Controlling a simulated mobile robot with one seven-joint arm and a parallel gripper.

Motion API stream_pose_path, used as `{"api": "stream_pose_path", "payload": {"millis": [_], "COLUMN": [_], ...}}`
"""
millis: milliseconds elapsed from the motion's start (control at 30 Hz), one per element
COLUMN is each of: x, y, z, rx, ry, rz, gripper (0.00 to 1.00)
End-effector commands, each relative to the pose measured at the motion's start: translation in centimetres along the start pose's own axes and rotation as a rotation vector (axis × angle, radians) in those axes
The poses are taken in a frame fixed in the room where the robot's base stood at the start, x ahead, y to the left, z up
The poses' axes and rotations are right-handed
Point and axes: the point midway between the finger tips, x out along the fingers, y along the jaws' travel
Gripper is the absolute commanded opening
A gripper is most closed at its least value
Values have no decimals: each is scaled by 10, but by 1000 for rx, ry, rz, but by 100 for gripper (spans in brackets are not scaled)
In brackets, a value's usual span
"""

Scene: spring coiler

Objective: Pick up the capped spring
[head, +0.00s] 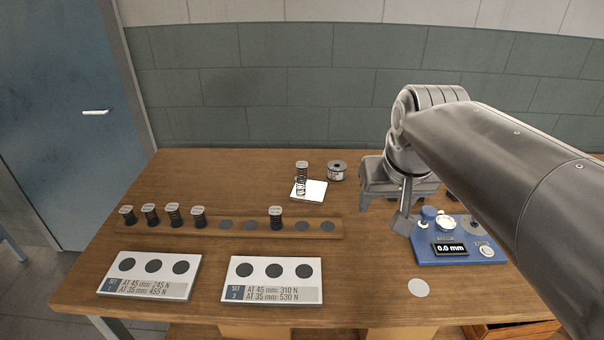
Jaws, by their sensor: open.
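A capped spring (301,173) stands upright on a white square pad (314,192) at the back middle of the table. Several more springs with light caps stand in a wooden rack: four-like dark coils at its left, such as the leftmost spring (127,216), and one further right (276,218). My gripper (402,223) is open and points down at the left edge of the blue gauge, to the right of the springs and apart from them. Its fingers are seen nearly edge-on, and nothing shows between them.
The rack (330,236) has several empty dark spots. Two white set trays (190,262) (312,282) lie in front. A blue gauge (428,257) reads 0.0 mm. A spool (336,172) and a grey machine (372,182) stand behind. A pale disc (418,288) lies at front right.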

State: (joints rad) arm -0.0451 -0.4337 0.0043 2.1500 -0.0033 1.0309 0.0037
Motion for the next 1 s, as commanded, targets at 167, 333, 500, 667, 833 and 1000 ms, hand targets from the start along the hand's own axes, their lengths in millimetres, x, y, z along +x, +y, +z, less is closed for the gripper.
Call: {"api": "stream_pose_path", "payload": {"millis": [167, 333, 500, 667, 833, 1000], "x": [5, 17, 38, 66, 101, 143], "y": [-10, -23, -38, -53, -72, -92], "z": [-63, -118, -168, -211, -249, -280], "rx": [-24, -45, -68, -88, -109, -130], "ry": [-53, -101, -148, -193, -240, -288], "rz": [-8, -14, -20, -25, -30, -34], "gripper": [56, 56, 56, 56, 56, 56]}}
